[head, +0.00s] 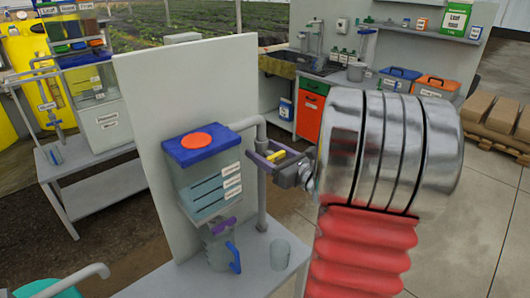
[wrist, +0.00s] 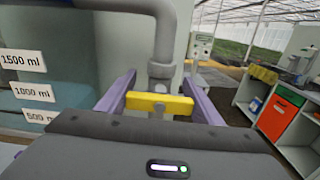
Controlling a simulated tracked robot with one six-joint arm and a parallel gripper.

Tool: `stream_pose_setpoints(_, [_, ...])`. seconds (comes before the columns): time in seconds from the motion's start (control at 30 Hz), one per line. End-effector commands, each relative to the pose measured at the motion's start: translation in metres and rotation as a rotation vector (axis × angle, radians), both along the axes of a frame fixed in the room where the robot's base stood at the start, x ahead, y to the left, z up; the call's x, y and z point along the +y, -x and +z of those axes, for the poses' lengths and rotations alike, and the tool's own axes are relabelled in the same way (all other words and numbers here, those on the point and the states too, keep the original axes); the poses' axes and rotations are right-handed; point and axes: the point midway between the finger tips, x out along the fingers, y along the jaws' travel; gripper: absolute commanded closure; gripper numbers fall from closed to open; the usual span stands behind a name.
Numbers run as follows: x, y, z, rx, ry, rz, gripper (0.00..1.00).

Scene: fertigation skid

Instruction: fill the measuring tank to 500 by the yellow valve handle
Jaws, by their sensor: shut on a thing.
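The measuring tank (head: 207,187), clear with a blue lid and an orange cap, is mounted on a pale upright panel. Its level labels show in the wrist view, with the 500 ml label (wrist: 40,117) lowest. I cannot tell the liquid level surely. My gripper (wrist: 160,100) is shut on the handle, one purple finger at each end. It also shows in the head view (head: 278,161).
A purple outlet handle (head: 224,226) is under the tank, above a jug with a blue handle (head: 234,257). A clear cup (head: 280,253) stands on the bench to the right. The upright panel (head: 150,130) stands behind the tank. Concrete floor is open at right.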

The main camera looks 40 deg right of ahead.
Motion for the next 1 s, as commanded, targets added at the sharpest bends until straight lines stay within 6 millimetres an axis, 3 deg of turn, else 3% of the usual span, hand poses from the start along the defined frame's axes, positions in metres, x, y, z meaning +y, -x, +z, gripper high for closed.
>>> stream_pose_setpoints(0.1, [0.0, 0.0, -0.001, 0.0, -0.004, -0.001, 0.63])
stream_pose_setpoints(0.13, [0.0, 0.0, -0.001, 0.0, -0.004, -0.001, 0.4])
stream_pose_setpoints(0.4, [0.0, 0.0, 0.0, 0.0, -0.002, 0.0, 0.22])
stream_pose_setpoints(0.77, [0.0, 0.004, 0.0, 0.0, 0.0, -0.001, 0.22])
stream_pose_setpoints(1.0, [-0.001, 0.027, 0.0, 0.0, 0.0, -0.003, 0.22])
